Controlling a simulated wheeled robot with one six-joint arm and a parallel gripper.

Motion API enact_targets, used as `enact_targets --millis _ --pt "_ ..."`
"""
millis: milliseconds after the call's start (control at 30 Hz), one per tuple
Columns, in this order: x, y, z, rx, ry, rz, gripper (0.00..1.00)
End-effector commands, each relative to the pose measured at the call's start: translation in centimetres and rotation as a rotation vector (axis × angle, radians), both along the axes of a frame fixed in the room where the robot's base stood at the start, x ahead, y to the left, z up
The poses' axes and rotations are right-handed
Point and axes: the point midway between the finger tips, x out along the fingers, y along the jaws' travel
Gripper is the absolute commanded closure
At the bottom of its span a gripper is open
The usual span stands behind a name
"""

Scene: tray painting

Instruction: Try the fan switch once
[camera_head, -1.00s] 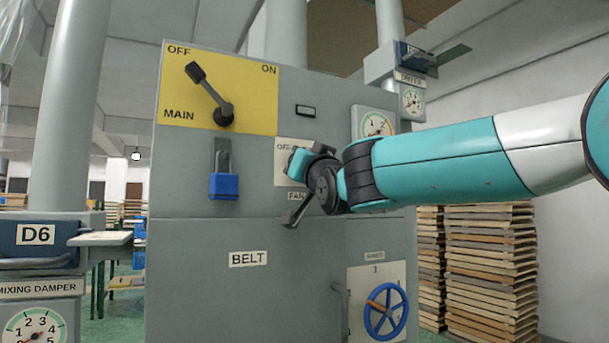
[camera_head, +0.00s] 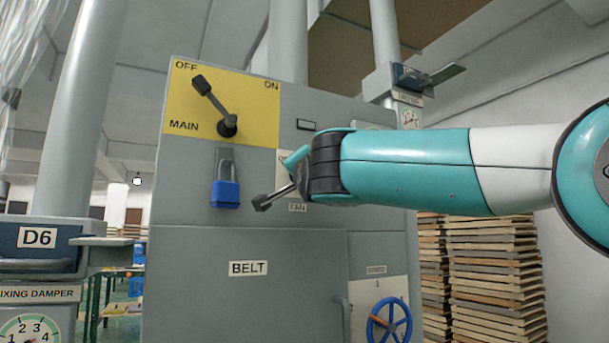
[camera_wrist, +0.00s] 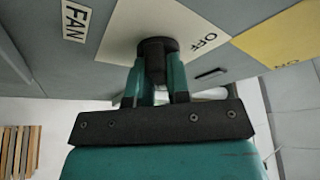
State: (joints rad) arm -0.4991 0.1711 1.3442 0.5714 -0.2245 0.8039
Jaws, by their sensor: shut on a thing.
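The fan switch's plate (camera_head: 282,157) is on the grey cabinet, mostly hidden behind my wrist in the head view. Its FAN label (camera_head: 298,207) shows just below. In the wrist view the switch is a black knob (camera_wrist: 157,47) standing out from the white plate (camera_wrist: 185,18), which reads OFF on one side. My gripper (camera_wrist: 158,88) is shut on the knob, with a teal finger on either side of it. My gripper also shows at the plate in the head view (camera_head: 298,163), its fingertips partly hidden. The switch's exact angle cannot be told.
Left of the fan switch are the yellow MAIN panel (camera_head: 260,108), its black lever (camera_head: 213,105) leaning towards OFF, and a blue padlock (camera_head: 225,193). Below are the BELT door (camera_head: 249,290) and a blue handwheel (camera_head: 389,322). Stacked boards (camera_head: 490,270) stand at the right.

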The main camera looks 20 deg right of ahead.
Motion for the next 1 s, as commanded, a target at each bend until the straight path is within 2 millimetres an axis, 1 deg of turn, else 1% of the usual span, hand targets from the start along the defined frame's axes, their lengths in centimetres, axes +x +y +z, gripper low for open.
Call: enact_targets --millis 367,400,467,500,733,833,933,1000 --pt "0.0 0.0 -0.1 0.007 0.004 0.001 1.00" --pt "0.0 0.0 -0.1 0.007 0.003 0.001 0.76" --pt "0.0 0.0 -0.1 0.006 0.003 0.001 0.62" --pt "0.0 0.0 -0.1 0.006 0.002 0.000 0.57" --pt "0.0 0.0 0.0 0.005 0.002 0.001 0.57" --pt "-0.4 0.1 -0.1 0.006 0.001 0.002 0.57" --pt "-1.6 0.2 -0.5 0.006 0.000 0.004 0.57" --pt "-2.9 0.3 -0.9 0.006 0.001 0.005 0.57"
